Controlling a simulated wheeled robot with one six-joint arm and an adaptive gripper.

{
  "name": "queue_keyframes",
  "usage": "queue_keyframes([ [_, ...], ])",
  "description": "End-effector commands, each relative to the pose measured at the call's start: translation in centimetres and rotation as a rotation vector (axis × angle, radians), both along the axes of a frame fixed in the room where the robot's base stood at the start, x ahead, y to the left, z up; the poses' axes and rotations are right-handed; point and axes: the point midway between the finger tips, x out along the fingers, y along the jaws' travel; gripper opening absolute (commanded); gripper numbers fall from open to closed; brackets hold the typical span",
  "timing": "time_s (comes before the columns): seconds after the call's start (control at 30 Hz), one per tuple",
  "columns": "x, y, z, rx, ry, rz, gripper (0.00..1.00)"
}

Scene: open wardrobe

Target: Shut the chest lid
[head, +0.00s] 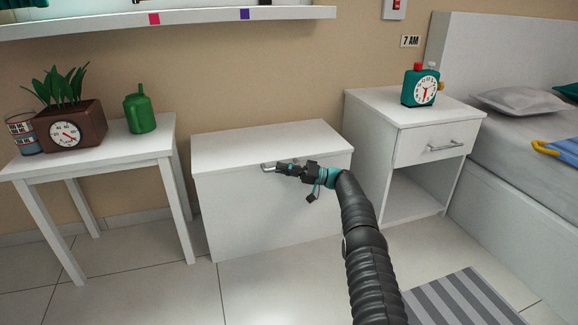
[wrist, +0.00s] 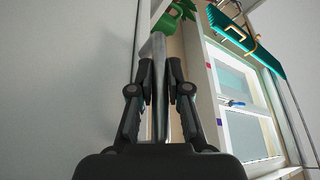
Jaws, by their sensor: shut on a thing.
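The white chest (head: 235,215) stands against the wall between the table and the nightstand. Its white lid (head: 235,146) lies level across the top, and I see no clear gap under it in the head view. A metal handle (head: 266,167) sits at the lid's front edge, left of the gripper. My gripper (head: 279,167) reaches it from the right and is shut on it. In the wrist view the grey handle bar (wrist: 158,80) runs between the two dark fingers of my gripper (wrist: 160,68). The fingers hide part of the handle.
A white table (head: 95,160) on the left bears a plant pot with a dial (head: 68,128) and a green can (head: 140,112). A white nightstand (head: 405,175) with a green clock (head: 420,86) is close on the right. Tiled floor in front is clear, with a striped rug (head: 460,300).

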Motion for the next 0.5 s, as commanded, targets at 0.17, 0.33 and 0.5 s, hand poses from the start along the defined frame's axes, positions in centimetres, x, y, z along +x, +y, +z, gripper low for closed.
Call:
queue_keyframes([
  [0.17, 0.03, 1.08, -0.52, -0.001, -0.006, 0.005, 0.0],
  [0.33, 0.01, 1.16, -0.69, -0.002, -0.006, 0.006, 0.0],
  [0.5, 0.0, 1.19, -0.83, -0.003, -0.004, 0.007, 0.0],
])
